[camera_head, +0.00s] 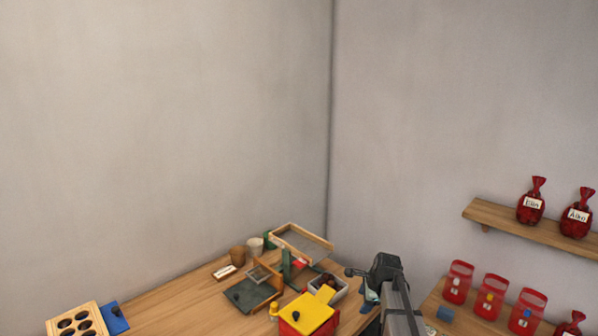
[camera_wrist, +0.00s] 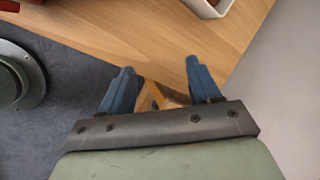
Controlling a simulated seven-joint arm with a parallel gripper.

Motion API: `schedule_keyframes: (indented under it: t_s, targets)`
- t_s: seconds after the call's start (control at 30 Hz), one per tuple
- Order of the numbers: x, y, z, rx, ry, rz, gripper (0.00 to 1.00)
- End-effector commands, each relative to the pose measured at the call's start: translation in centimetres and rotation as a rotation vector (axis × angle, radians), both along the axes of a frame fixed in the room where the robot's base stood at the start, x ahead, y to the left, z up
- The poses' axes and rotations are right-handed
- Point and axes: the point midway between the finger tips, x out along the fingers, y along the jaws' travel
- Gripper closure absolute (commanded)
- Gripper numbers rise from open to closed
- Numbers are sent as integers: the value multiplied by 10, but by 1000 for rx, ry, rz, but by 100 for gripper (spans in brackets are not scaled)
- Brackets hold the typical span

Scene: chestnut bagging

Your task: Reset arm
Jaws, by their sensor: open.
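My gripper (camera_wrist: 157,78) shows in the wrist view with its two blue fingers spread apart and nothing held between them. It is over the edge of the wooden table (camera_wrist: 185,30), with dark blue floor to the left. In the head view my arm stands at the right of the table, near a grey bin of chestnuts (camera_head: 341,287). The fingertips are too small to make out clearly there. A corner of a white-rimmed container (camera_wrist: 212,8) shows at the top of the wrist view.
A red box with a yellow lid (camera_head: 308,314) stands near the bin. A wooden-framed tray (camera_head: 301,243) is raised behind it. A holed wooden block (camera_head: 76,322) sits at far left. Red bags (camera_head: 531,203) stand on the wall shelf (camera_head: 490,213). Several red pouches (camera_head: 489,296) stand at right.

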Motion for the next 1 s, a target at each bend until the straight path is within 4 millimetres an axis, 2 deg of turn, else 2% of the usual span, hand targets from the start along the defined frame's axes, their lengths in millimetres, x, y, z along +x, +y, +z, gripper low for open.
schedule_keyframes:
  t_s: [0.03,0.1,0.23,0.33,0.47,0.67,1.0]
  targets:
    - [-14,-15,-14,15,13,-6,38]
    - [-26,-30,-29,33,24,-4,38]
    - [-47,-51,-52,66,38,-2,38]
    - [-61,-57,-70,75,52,18,38]
    - [-78,-53,-95,63,77,78,38]
    - [-115,-34,-144,21,137,229,38]
    - [-207,1,-234,-39,263,579,38]
